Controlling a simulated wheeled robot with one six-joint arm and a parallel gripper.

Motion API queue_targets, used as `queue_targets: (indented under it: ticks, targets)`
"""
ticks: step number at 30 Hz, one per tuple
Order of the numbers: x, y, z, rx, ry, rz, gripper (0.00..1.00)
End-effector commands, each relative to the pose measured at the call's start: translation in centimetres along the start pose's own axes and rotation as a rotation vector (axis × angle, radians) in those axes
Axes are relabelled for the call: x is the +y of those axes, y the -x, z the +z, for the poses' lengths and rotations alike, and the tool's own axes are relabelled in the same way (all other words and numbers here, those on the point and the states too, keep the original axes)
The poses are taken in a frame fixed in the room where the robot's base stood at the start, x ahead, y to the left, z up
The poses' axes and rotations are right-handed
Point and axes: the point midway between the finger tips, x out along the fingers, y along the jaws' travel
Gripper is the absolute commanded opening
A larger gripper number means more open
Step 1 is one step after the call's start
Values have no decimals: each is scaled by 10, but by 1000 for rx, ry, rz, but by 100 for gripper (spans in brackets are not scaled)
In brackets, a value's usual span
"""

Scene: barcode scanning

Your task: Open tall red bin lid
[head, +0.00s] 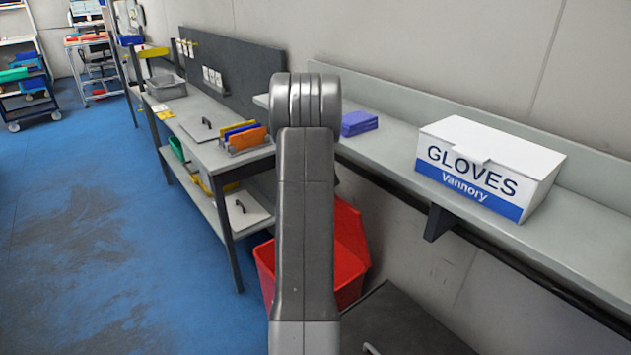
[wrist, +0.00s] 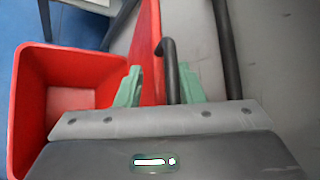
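The tall red bin (head: 350,279) stands on the floor below the shelves, partly hidden behind my arm in the head view. Its lid (head: 351,232) is raised and tilted back toward the wall. In the wrist view the open bin (wrist: 62,68) shows its empty-looking inside at left. The raised lid (wrist: 148,28) is seen nearly edge-on. A black hooked handle (wrist: 171,68) is on the lid's right side. My gripper (wrist: 160,84) is open, its green fingers apart on either side of the lid edge and handle. Whether a finger touches the handle is unclear.
A dark box top (head: 405,325) with a handle is right of the bin. A wall shelf (head: 395,150) above holds a glove box (head: 487,168) and a blue packet (head: 359,123). A workbench (head: 215,150) stands at left. The blue floor (head: 100,220) is clear.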

Motion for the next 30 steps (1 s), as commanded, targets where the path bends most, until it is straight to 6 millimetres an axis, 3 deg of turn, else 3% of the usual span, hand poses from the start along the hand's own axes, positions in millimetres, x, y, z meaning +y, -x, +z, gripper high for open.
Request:
queue_targets:
  ticks: [5, 11, 24, 30]
  targets:
    - [0, 2, 0, -1, 0, 0, 34]
    - [0, 22, 0, -1, -1, 0, 34]
    - [-1, 105, 1, -1, 0, -2, 34]
    - [-1, 130, 0, 0, -1, -1, 34]
